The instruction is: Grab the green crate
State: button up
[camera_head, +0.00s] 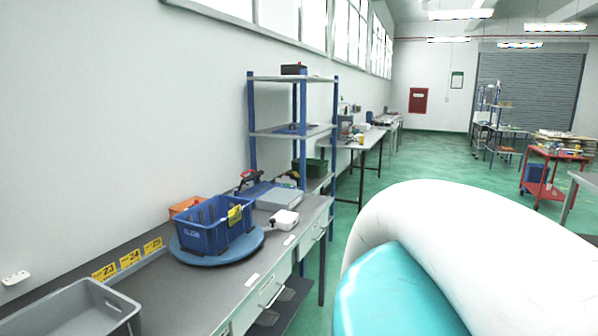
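A dark green crate (312,168) sits on a lower shelf of the blue-posted shelf rack (291,131), beyond the far end of the near workbench. It is small in the view, and a rack post stands close to its left part. My gripper is not in view. A large white and teal part of my arm fills the lower right of the picture.
The near workbench (207,300) runs along the left wall. It bears a blue crate (204,236) on a round blue turntable (217,256), a grey bin (95,312) and a white device (284,219). A red cart (541,190) stands at right. Green floor (425,160) is open mid-room.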

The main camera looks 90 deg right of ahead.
aim_at(316, 169)
jog(key=z, duration=2.75)
jog(key=i+l+z, duration=0.35)
jog(key=i, duration=0.75)
jog(key=i+z, duration=0.35)
jog(key=i, duration=0.75)
jog(key=i+u, duration=0.15)
jog(key=i, duration=0.3)
jog(key=i+l+u, duration=0.2)
jog(key=i, duration=0.2)
jog(key=i+l+u, duration=0.15)
jog(key=i, duration=0.3)
jog(key=i+l+u, duration=0.2)
jog(key=i, duration=0.2)
jog(key=i+l+u, duration=0.25)
jog(key=u, duration=0.2)
jog(key=i+l+u, duration=0.3)
jog(key=u, duration=0.2)
jog(key=i+l+u, duration=0.2)
jog(key=l+u, duration=0.25)
jog(key=i+l+u, duration=0.1)
jog(key=l+u, duration=0.8)
jog(key=l, duration=0.55)
